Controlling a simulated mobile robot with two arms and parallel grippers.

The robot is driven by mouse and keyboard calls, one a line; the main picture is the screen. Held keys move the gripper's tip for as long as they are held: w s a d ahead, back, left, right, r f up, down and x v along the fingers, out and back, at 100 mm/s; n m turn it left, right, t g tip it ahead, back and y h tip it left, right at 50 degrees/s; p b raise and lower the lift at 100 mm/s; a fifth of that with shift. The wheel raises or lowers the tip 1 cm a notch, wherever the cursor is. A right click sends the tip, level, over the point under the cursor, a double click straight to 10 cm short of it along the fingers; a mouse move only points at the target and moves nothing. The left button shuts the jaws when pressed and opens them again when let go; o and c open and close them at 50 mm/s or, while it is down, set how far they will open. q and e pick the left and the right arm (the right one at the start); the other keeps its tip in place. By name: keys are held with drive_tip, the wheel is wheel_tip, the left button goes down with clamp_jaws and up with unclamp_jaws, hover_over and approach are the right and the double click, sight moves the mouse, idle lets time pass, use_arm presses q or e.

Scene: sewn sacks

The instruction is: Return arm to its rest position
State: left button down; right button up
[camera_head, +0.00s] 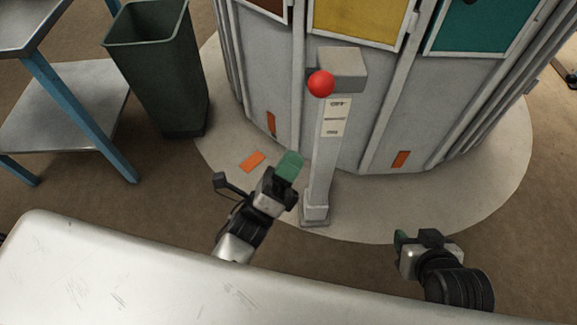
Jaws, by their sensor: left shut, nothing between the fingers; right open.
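My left gripper (289,166) is in the middle of the head view, its green fingertips together with nothing seen between them. It points up and away, just left of the grey post and apart from the floor as far as I can tell. My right gripper (403,242) is at the lower right, with its arm folded close in. A green fingertip shows on its left side and the rest of its jaws are mostly hidden by its own body. No object shows in either gripper.
A grey post (327,165) with a red ball-shaped button (321,83) stands before a grey cabinet (290,100) with coloured panels. A dark green bin (165,80) and a blue-legged metal table (75,110) are at left. An orange piece (252,161) lies on the pale round floor patch.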

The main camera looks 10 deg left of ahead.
use_arm(q)
drive_tip(key=shift+s+a+f, duration=0.25)
drive_tip(key=shift+s+f, duration=0.1)
drive_tip(key=shift+f, duration=0.05)
idle(0.4)
